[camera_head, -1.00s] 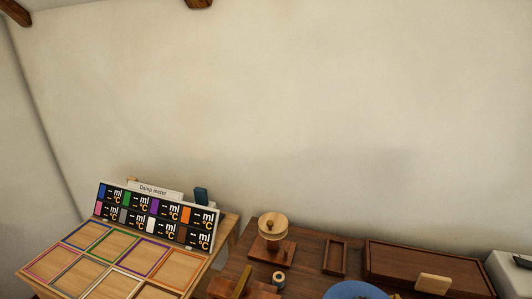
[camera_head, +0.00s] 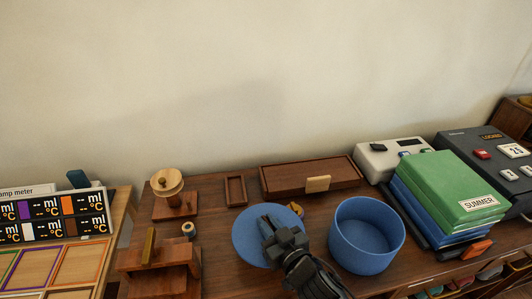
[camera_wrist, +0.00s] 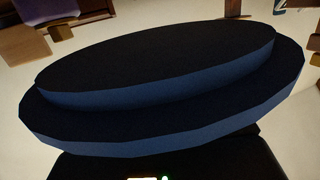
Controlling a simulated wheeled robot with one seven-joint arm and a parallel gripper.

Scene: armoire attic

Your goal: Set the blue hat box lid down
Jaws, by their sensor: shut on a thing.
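The blue hat box lid (camera_head: 250,232) is a flat round disc in the head view, left of the open blue hat box (camera_head: 366,234). My gripper (camera_head: 275,228) is shut on the lid at its right side. In the wrist view the lid (camera_wrist: 160,105) fills most of the picture, its dark underside and stepped blue rim showing. The fingertips are hidden in the wrist view. I cannot tell how high the lid is above the wooden tabletop (camera_head: 222,215). The hat box stands upright and looks empty.
A long brown box (camera_head: 310,176), a small brown tray (camera_head: 236,190) and a wooden spool stand (camera_head: 168,187) line the back. A wooden stepped block (camera_head: 160,262) is left. Green and blue folded stacks (camera_head: 450,185) and a white device (camera_head: 390,155) are right.

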